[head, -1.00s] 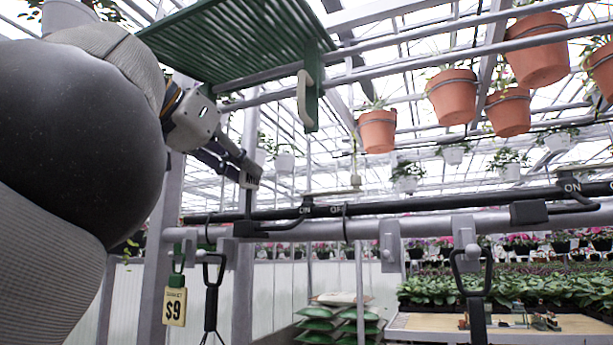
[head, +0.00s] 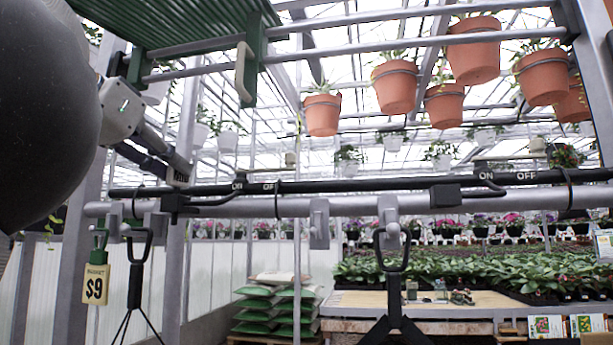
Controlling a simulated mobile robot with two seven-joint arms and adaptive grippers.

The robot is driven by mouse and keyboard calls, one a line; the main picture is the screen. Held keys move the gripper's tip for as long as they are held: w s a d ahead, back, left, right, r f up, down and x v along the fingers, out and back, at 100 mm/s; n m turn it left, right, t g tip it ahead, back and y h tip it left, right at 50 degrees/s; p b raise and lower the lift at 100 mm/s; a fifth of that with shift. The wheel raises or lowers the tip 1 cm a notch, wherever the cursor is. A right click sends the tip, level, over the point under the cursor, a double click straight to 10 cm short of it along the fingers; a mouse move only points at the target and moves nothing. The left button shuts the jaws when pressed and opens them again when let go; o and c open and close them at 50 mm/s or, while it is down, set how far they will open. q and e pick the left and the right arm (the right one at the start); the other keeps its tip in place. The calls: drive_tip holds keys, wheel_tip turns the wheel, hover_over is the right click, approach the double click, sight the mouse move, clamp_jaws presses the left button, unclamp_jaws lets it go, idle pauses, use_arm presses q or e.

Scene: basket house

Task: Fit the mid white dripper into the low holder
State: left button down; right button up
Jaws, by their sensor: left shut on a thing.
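My left gripper (head: 180,170) is in the head view at the left, its dark fingers pointing down and right, just above the black hose. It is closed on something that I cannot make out. A small pale piece (head: 290,160) hangs on a thin line above the hose; it may be a white dripper, but it is too small to be sure. Grey clips (head: 319,222) and (head: 388,215) sit on the grey rail (head: 350,206); I cannot tell which part is the low holder. My right gripper is not in view.
The black hose (head: 340,184) with ON and OFF labels runs above the rail. A green slatted shelf (head: 190,25) is overhead. Terracotta pots (head: 395,88) hang at the upper right. A black looped handle (head: 392,255) and a $9 tag (head: 97,284) hang in front.

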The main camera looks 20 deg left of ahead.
use_arm(q)
drive_tip(key=shift+f, duration=0.45)
drive_tip(key=c, duration=1.6)
unclamp_jaws()
drive_tip(key=v, duration=1.2)
